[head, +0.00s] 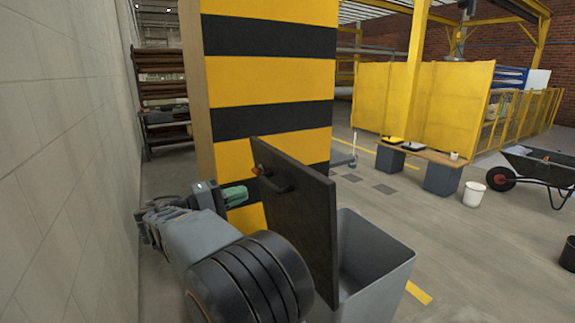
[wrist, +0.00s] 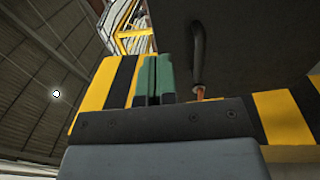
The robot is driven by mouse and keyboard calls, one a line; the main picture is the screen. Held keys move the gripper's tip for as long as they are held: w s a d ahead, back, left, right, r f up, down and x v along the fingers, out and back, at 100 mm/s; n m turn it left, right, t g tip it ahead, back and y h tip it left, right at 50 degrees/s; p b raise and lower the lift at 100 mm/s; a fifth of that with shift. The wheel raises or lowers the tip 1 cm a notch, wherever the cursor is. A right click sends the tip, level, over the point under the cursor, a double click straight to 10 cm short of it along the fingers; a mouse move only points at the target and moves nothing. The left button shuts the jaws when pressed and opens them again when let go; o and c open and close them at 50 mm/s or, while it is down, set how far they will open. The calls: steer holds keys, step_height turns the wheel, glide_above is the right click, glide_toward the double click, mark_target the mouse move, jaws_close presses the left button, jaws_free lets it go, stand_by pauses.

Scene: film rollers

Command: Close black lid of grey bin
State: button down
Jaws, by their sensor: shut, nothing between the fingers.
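The grey bin (head: 375,262) stands at the lower middle of the head view, and its open inside shows. Its black lid (head: 305,222) stands upright, raised at the bin's left side. My gripper (head: 236,195) is to the left of the lid, near the handle. Its green fingers (wrist: 153,78) are together and empty, left of the handle in the wrist view. Contact with the lid cannot be told.
A yellow-and-black striped pillar (head: 268,80) stands close behind my gripper and the lid. A grey wall (head: 65,160) runs along the left. A white bucket (head: 473,194), a wheelbarrow (head: 540,168) and a low bench (head: 428,156) stand right. Floor right of the bin is mostly clear.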

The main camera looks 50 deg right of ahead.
mark_target(296, 168)
steer(key=shift+h, duration=0.3)
steer(key=x, duration=0.4)
steer(key=p+x, duration=0.1)
steer(key=x, duration=0.4)
steer(key=r+x, duration=0.1)
steer(key=x, duration=0.4)
steer(key=shift+w+a, duration=0.1)
